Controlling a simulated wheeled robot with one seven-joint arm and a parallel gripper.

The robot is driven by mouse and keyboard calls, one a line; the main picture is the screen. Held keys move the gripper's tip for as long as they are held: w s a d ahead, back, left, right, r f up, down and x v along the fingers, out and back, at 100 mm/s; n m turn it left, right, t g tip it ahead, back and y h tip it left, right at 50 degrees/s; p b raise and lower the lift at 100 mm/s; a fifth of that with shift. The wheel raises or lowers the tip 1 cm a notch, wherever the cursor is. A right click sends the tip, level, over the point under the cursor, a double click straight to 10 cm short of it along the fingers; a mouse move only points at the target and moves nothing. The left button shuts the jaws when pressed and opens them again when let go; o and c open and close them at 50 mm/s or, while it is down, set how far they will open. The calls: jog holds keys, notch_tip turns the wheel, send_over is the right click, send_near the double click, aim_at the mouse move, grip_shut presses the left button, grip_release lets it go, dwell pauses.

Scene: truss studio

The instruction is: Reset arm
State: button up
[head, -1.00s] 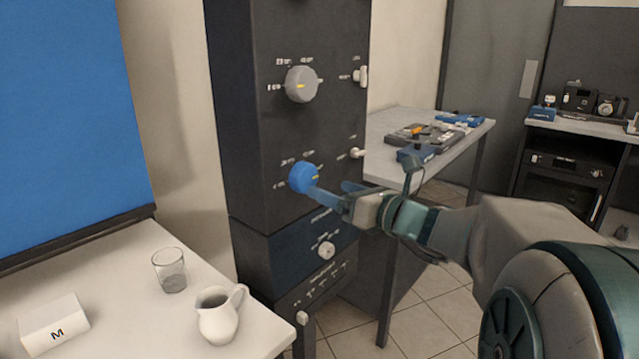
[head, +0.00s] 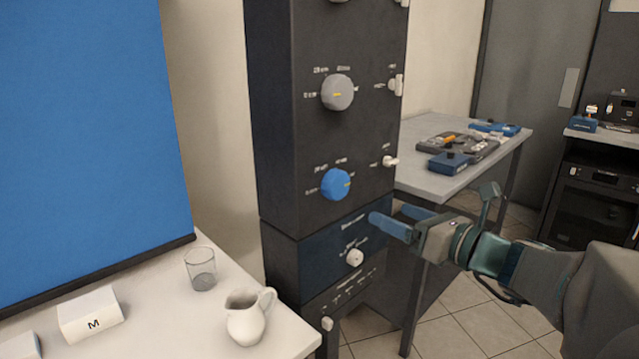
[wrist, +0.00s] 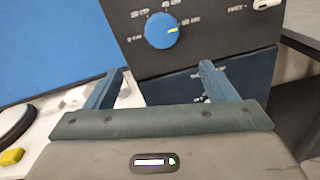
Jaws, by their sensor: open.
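My gripper (head: 391,218) is open and empty in the head view, its blue fingers pointing left toward the dark cabinet (head: 275,120). It is below and to the right of the blue knob (head: 336,184) and apart from it. In the wrist view the two fingers are spread wide (wrist: 162,80), and the blue knob (wrist: 161,30) shows beyond them, near the top. A grey knob (head: 337,92) sits above the blue one.
A white table (head: 190,320) at the left holds a glass (head: 201,268), a white pitcher (head: 246,318) and a white block marked M (head: 88,314). A grey table (head: 425,185) with equipment stands behind my arm. Tiled floor shows below it.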

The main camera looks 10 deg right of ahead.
jog(key=s+a+f+n+g+h+p, duration=0.1)
jog(key=s+a+f+n+g+p, duration=0.2)
jog(key=s+a+n+g+p, duration=0.95)
jog(key=s+d+n+h+p, duration=0.1)
jog(key=n+h, duration=0.3)
jog(key=n, duration=0.5)
jog(key=s+d+r+n+h+p, duration=0.1)
jog(key=s+d+n+h+p, duration=0.1)
jog(key=n, duration=0.8)
jog(key=shift+d+r+h+p, duration=0.2)
jog(key=shift+d+h+p, duration=0.45)
jog(key=shift+d+h, duration=0.6)
jog(key=shift+a, duration=0.1)
jog(key=shift+c, duration=0.4)
